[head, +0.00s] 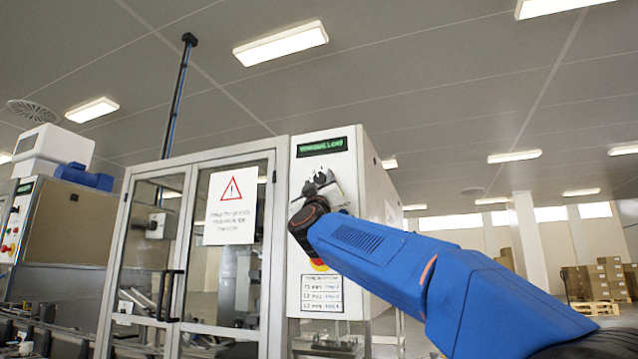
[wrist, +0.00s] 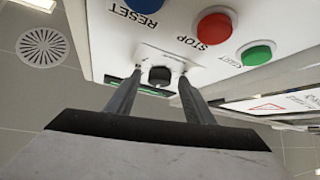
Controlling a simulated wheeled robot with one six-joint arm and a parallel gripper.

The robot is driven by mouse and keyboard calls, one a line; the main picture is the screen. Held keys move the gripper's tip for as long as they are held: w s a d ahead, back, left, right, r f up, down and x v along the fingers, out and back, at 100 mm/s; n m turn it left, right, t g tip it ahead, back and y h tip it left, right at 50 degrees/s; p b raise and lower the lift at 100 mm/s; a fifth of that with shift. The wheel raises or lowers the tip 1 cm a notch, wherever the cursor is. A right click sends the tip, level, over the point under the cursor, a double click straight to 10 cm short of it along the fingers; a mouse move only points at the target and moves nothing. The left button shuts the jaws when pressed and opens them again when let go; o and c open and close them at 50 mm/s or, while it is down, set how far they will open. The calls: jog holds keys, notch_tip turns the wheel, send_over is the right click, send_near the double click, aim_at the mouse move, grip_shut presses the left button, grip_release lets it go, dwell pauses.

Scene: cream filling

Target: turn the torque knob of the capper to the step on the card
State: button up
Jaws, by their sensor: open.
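The capper (head: 375,190) is a white cabinet with a control panel on its front. My gripper (head: 322,185) is in front of the upper panel and hides the torque knob in the head view. In the wrist view, the black torque knob (wrist: 159,76) sits between the two open fingers of my gripper (wrist: 160,73), with a gap on each side. The knob's step marks cannot be read. The card (head: 322,293) is low on the panel and lists several lines with mm sizes and steps; the small print is blurred. A dark display (head: 322,147) shows blurred green text.
Near the knob in the wrist view are a blue RESET button (wrist: 145,5), a red STOP button (wrist: 215,28) and a green button (wrist: 256,56). A glazed guard with a warning sign (head: 231,206) stands left of the panel. Boxes (head: 600,280) stand far right.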

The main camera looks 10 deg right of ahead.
jog(key=c, duration=1)
jog(key=shift+c, duration=0.2)
jog(key=shift+m+h, duration=0.4)
jog(key=shift+m, duration=0.1)
jog(key=m+g+h, duration=0.1)
jog(key=m+h, duration=0.1)
jog(key=m, duration=0.1)
jog(key=shift+w+a+h, duration=0.1)
jog(key=shift+a+h, duration=0.05)
jog(key=shift+h, duration=0.25)
jog(key=shift+m+g+h, duration=0.7)
jog(key=shift+m+h, duration=0.8)
jog(key=shift+m, duration=0.2)
jog(key=o, duration=1)
jog(key=shift+o, duration=0.2)
